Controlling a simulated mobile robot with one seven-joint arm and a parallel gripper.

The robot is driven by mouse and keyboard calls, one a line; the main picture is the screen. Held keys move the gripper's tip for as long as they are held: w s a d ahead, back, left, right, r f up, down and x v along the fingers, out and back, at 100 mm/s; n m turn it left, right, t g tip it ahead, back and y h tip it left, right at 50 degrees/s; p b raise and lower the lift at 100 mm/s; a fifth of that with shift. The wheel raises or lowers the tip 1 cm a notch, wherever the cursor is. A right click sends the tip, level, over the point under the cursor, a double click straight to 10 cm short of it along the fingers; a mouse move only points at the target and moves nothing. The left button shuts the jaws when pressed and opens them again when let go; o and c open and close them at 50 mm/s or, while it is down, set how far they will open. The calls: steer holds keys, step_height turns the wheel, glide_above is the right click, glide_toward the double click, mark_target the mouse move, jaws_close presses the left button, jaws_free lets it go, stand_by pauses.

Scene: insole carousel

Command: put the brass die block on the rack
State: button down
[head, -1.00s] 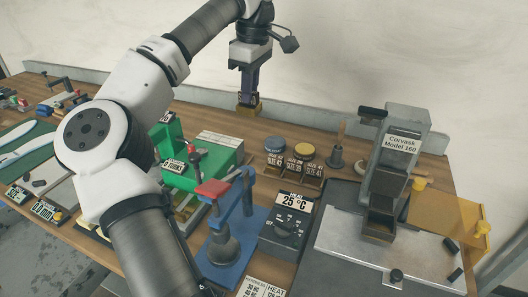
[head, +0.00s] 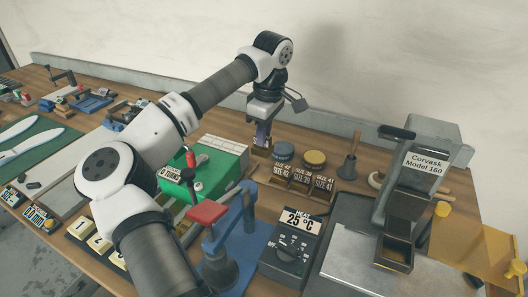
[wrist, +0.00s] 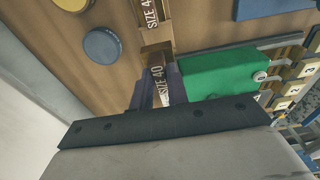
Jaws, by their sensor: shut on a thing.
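My gripper (head: 263,138) is shut on the brass die block (head: 260,152), a small golden piece low between the fingertips. It hangs at the left end of the rack (head: 303,184), a low wooden holder with size labels in front. Whether the block touches the bench or rack is unclear. In the wrist view, the purple fingers of my gripper (wrist: 160,88) stand either side of a "SIZE 40" label; I cannot tell whether it is on the block.
A blue-topped tin (head: 285,149) and a yellow-topped tin (head: 314,158) stand behind the rack. A green machine (head: 208,172) is left, a blue press (head: 230,245) and heat control box (head: 288,252) in front.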

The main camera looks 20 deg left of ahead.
mark_target(264, 154)
step_height(264, 154, down, 6)
steer(key=shift+f+p, duration=0.25)
steer(key=shift+p, duration=0.25)
steer(key=shift+f+b, duration=0.55)
steer(key=shift+f, duration=0.05)
steer(key=c, duration=1.4)
jaws_free()
steer(key=shift+o, duration=0.2)
steer(key=r, duration=0.8)
steer(key=d+r, duration=0.1)
steer(key=r, duration=0.4)
steer(key=shift+s+d+b, duration=0.1)
steer(key=shift+b, duration=0.25)
